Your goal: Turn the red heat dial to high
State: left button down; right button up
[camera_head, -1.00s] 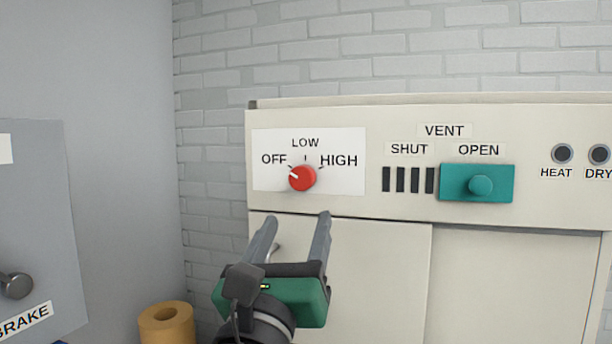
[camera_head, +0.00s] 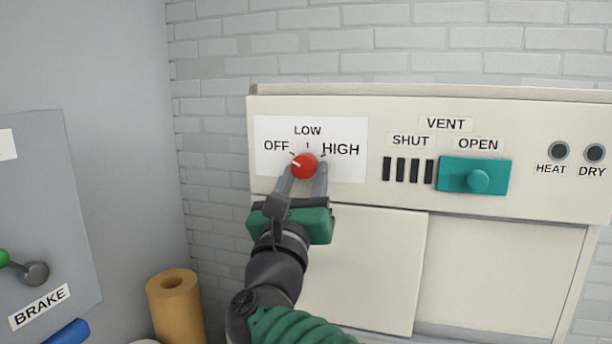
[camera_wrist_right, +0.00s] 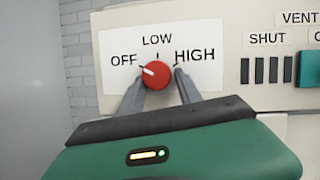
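The red heat dial (camera_head: 304,165) is on a white plate at the upper left of the cream panel; it also shows in the right wrist view (camera_wrist_right: 156,74). Its white mark points up and left, toward the OFF label (camera_head: 276,146). The LOW label (camera_head: 307,131) is above it and the HIGH label (camera_head: 341,149) is to its right. My right gripper (camera_head: 304,176) is at the dial, with one finger on each side. In the wrist view a small gap shows at the right finger; contact at the left finger is unclear. My left gripper is out of view.
Right of the dial are vent slots and a teal vent slider (camera_head: 475,176) at OPEN, then the HEAT and DRY round fittings (camera_head: 558,151). A grey BRAKE panel (camera_head: 45,215) with a lever stands at left. A tan roll (camera_head: 175,305) stands below.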

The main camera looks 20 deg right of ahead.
jog(key=shift+a, duration=0.2)
jog(key=shift+c, duration=1.1)
jog(key=shift+a+r, duration=0.1)
jog(key=shift+a, duration=0.05)
jog(key=shift+c, duration=1.2)
grip_shut()
jog(key=shift+d, duration=0.25)
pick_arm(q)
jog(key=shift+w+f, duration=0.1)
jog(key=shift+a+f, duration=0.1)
